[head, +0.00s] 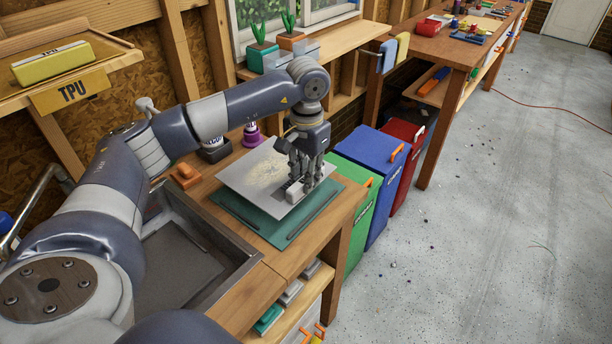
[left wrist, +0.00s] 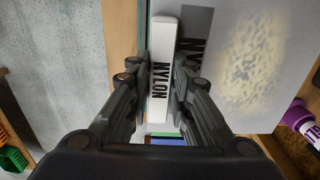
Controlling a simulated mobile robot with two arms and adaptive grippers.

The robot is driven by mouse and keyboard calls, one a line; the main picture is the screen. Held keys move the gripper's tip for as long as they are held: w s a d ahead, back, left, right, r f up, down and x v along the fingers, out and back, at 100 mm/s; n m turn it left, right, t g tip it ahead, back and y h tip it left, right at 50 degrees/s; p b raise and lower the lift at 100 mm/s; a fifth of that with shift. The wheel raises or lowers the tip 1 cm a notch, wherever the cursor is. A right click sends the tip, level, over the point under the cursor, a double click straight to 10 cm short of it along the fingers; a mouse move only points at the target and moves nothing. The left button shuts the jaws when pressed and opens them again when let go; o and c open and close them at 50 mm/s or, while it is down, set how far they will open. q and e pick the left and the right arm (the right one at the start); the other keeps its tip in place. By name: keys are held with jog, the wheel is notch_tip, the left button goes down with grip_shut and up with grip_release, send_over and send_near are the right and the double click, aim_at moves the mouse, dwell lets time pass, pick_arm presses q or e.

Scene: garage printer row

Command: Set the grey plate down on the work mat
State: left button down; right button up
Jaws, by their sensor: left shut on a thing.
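The grey plate (head: 250,178) is flat, with a pale speckled patch on top. It lies over the green work mat (head: 322,200) on the wooden bench. The mat shows along the plate's front and right edges; I cannot tell whether the plate touches it. My left gripper (head: 303,184) is shut on the plate's white tab at its right edge. In the left wrist view, the fingers (left wrist: 160,100) flank the white tab marked NYLON (left wrist: 160,65), and the speckled plate (left wrist: 235,65) extends to the right. My right gripper is not in view.
A sunken grey tray (head: 180,262) is at the bench's left. Green (head: 358,215), blue (head: 372,160) and red (head: 408,135) bins stand right of the bench. The floor at right is mostly clear.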

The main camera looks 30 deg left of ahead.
pick_arm(q)
jog(key=shift+f+b, duration=0.5)
jog(key=shift+f, duration=0.25)
notch_tip(320, 180, down, 3)
jog(key=b, duration=0.2)
jog(key=shift+b, duration=0.35)
jog(key=shift+f, duration=0.4)
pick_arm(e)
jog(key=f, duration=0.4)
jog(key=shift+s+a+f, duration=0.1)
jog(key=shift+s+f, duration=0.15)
pick_arm(q)
jog(key=shift+b, duration=0.4)
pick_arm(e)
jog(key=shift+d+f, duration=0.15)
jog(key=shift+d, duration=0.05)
pick_arm(q)
jog(key=shift+f+b, duration=0.35)
jog(key=shift+b, duration=0.1)
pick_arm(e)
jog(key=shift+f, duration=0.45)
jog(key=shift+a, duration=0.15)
pick_arm(q)
jog(key=c, duration=1.4)
grip_release()
jog(key=shift+o, duration=0.2)
